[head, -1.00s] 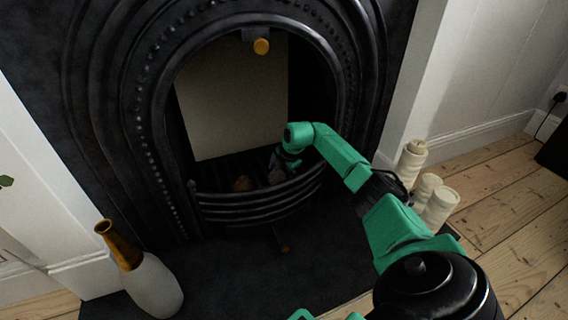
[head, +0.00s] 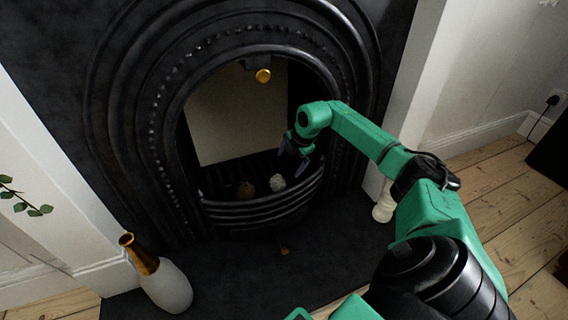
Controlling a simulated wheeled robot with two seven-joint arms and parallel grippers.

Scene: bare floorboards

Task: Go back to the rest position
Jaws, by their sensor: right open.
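My right arm reaches in from the lower right in the head view. Its right gripper (head: 294,156) is open and empty, with its fingers pointing down in front of the fireplace opening. A pale, lumpy object (head: 277,183) lies in the fireplace grate (head: 265,212), below the gripper and apart from it. A brown, rounded object (head: 245,189) lies to its left in the grate. My left gripper is not in view.
A white vase with a gold neck (head: 168,288) stands at the lower left on the dark hearth (head: 235,275). A pale candle (head: 383,207) shows partly behind my right arm.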

